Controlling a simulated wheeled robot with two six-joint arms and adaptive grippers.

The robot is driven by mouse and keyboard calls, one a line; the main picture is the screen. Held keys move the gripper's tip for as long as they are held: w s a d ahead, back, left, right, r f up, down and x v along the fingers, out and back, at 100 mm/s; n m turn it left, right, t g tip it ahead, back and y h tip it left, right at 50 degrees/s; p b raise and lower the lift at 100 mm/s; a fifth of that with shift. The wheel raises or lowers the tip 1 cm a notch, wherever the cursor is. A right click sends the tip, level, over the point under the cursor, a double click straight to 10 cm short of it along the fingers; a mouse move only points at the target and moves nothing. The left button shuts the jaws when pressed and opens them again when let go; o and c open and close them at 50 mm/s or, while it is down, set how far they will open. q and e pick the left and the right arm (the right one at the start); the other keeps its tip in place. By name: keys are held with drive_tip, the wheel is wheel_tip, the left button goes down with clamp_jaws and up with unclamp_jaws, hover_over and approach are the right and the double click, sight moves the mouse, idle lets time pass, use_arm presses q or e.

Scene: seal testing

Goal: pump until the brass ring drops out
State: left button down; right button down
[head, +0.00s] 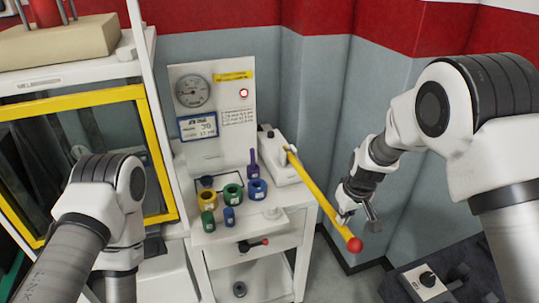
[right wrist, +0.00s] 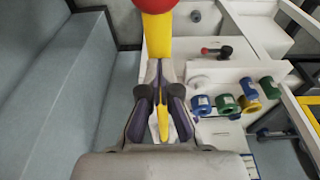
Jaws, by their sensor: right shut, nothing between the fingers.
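The pump (head: 284,160) is a white block at the bench's right end. Its long yellow lever (head: 314,192) slopes down to the right and ends in a red knob (head: 354,244). My right gripper (head: 343,214) is beside the lever near the knob. In the right wrist view its closed fingers (right wrist: 163,97) lie over the yellow lever, with nothing between them; whether they touch it I cannot tell. A yellowish ring-shaped piece (head: 207,199) stands among the coloured pieces; I cannot tell whether it is the brass ring. My left arm shows, but its gripper is out of sight.
A gauge panel (head: 214,128) with a lit red lamp stands behind the bench. Green (head: 233,193) and blue (head: 257,189) pieces stand on the bench. A red-tipped handle (head: 254,244) projects in front. A dark ring (head: 239,289) lies on the lower shelf.

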drive_tip(key=shift+f+b, duration=2.15)
drive_tip(key=shift+f, duration=1.55)
wheel_tip(320, 180, up, 13)
drive_tip(key=p, duration=0.9)
drive_tip(key=shift+w+r, duration=0.1)
drive_tip(key=shift+r, duration=0.15)
drive_tip(key=s+d+r, duration=0.1)
drive_tip(key=s+r, duration=0.2)
drive_tip(key=r, duration=0.3)
drive_tip(key=shift+s+d+r, duration=0.15)
drive_tip(key=shift+s+r, duration=0.15)
drive_tip(key=shift+s, duration=0.1)
